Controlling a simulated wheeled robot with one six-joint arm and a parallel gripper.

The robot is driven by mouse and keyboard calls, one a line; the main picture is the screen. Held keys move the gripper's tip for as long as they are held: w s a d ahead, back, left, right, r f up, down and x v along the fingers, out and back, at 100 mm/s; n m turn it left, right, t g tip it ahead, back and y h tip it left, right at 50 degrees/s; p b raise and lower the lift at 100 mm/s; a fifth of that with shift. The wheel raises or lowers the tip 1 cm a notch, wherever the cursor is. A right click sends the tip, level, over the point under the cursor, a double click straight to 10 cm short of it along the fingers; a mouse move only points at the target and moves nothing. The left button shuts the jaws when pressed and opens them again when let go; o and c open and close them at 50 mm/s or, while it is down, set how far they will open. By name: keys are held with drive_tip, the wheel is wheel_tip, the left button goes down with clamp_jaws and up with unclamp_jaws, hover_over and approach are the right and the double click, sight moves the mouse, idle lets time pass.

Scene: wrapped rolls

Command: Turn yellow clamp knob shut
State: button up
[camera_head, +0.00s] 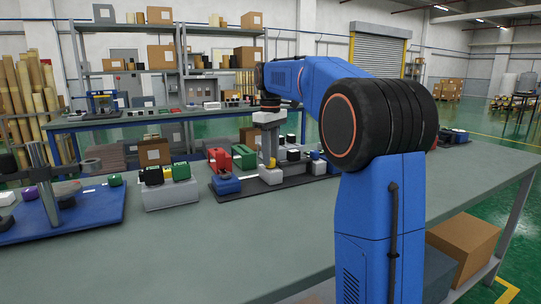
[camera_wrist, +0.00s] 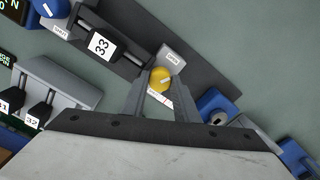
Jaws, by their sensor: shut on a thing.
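The yellow clamp knob (camera_wrist: 160,79) is a round yellow disc in the middle of the wrist view. It stands by a light grey block with a small label (camera_wrist: 172,59). My gripper (camera_wrist: 161,84) has one grey finger on each side of the knob and is shut on it. The knob's lower side is partly hidden by the fingers.
A block marked 33 (camera_wrist: 101,43) lies to the upper left in the wrist view, and a blue part (camera_wrist: 217,106) to the right. The dark base plate (camera_head: 226,190) holds several fixtures. A grey box (camera_head: 170,194) with coloured parts stands to its left. Bare bench (camera_head: 215,250) lies in front.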

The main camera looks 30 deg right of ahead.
drive_tip(key=m, duration=0.4)
drive_tip(key=shift+m, duration=0.3)
drive_tip(key=m, duration=0.4)
drive_tip(key=shift+m, duration=0.3)
drive_tip(key=m, duration=0.4)
drive_tip(key=shift+a+m, duration=0.1)
drive_tip(key=shift+m, duration=2.4)
drive_tip(key=o, duration=1.1)
drive_tip(key=shift+c, duration=0.2)
drive_tip(key=shift+r, duration=0.1)
